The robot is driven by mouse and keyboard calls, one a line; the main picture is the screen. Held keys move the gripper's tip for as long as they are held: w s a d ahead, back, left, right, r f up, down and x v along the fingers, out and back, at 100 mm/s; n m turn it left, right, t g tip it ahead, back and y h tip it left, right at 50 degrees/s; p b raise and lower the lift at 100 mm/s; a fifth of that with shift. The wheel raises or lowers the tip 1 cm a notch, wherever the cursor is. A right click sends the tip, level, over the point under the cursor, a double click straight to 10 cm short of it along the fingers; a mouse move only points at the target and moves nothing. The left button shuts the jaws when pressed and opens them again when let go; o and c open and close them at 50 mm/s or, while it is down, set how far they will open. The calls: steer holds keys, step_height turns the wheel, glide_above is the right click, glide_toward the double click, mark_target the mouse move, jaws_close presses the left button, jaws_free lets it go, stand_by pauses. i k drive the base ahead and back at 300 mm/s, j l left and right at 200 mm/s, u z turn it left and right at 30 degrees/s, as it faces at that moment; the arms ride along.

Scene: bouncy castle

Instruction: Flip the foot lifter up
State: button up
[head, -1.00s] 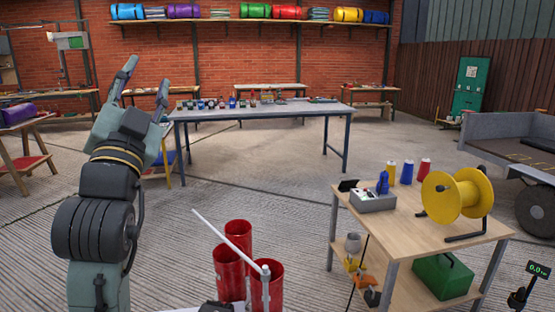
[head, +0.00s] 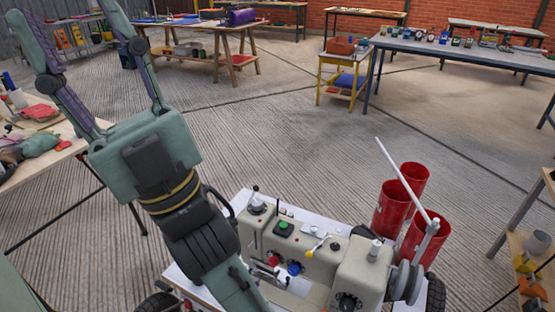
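A beige sewing machine (head: 348,270) stands on a white-topped wheeled stand (head: 220,282) at the lower middle of the head view. My arm hides part of the machine's left side.
Red cylinders (head: 390,208) stand behind the machine's right end, with a white rod (head: 403,182) slanting across them. A cluttered table (head: 85,137) is at the left, and a wooden table (head: 545,268) at the right edge. The floor (head: 300,140) beyond the machine is open.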

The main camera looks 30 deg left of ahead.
mark_target(256, 188)
steer(key=u, duration=1.1)
